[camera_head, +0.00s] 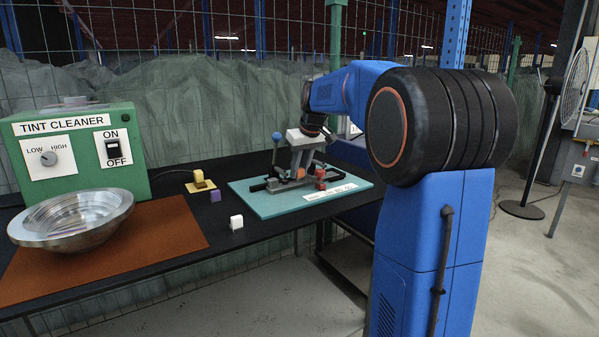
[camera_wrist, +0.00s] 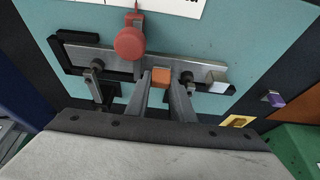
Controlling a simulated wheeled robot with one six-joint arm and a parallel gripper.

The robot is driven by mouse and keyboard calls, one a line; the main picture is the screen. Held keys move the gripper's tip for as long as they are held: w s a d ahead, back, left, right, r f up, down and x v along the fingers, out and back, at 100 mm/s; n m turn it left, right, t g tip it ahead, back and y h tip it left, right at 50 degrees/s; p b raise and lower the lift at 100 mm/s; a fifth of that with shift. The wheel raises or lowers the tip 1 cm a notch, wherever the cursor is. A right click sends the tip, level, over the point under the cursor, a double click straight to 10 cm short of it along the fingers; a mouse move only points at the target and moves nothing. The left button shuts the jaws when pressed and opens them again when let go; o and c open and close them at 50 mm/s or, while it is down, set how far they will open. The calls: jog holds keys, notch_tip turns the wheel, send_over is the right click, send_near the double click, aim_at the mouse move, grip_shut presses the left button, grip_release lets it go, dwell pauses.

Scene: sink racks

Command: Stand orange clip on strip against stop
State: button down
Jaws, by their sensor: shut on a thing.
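My gripper (camera_wrist: 160,85) is shut on a small orange block, the orange clip (camera_wrist: 160,75), held between its two grey fingers. The clip is over or at the metal strip (camera_wrist: 112,62); I cannot tell whether it touches it. The clip also shows in the head view (camera_head: 300,173), below my gripper (camera_head: 302,165). A red round-headed part (camera_wrist: 130,42) rises beside the strip, apart from the clip.
A metal bowl (camera_head: 70,222) and green tint cleaner (camera_head: 75,150) stand farther left.

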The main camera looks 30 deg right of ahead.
jog(key=shift+f, duration=0.3)
jog(key=shift+f, duration=0.1)
jog(key=c, duration=1.8)
grip_release()
jog(key=v, duration=1.2)
jog(key=s+a+f, duration=0.4)
jog(key=s+a, duration=0.4)
jog(key=s, duration=0.1)
jog(key=s+a+f, duration=0.3)
jog(key=s+f, duration=0.4)
jog(key=s, duration=0.1)
jog(key=s+a+f, duration=0.4)
jog(key=s+f, duration=0.4)
jog(key=s, duration=0.1)
jog(key=s+a+f, duration=0.3)
jog(key=s+f, duration=0.4)
jog(key=s, duration=0.2)
jog(key=shift+s+a+f, duration=0.15)
jog(key=shift+a+f, duration=0.1)
jog(key=shift+a, duration=0.1)
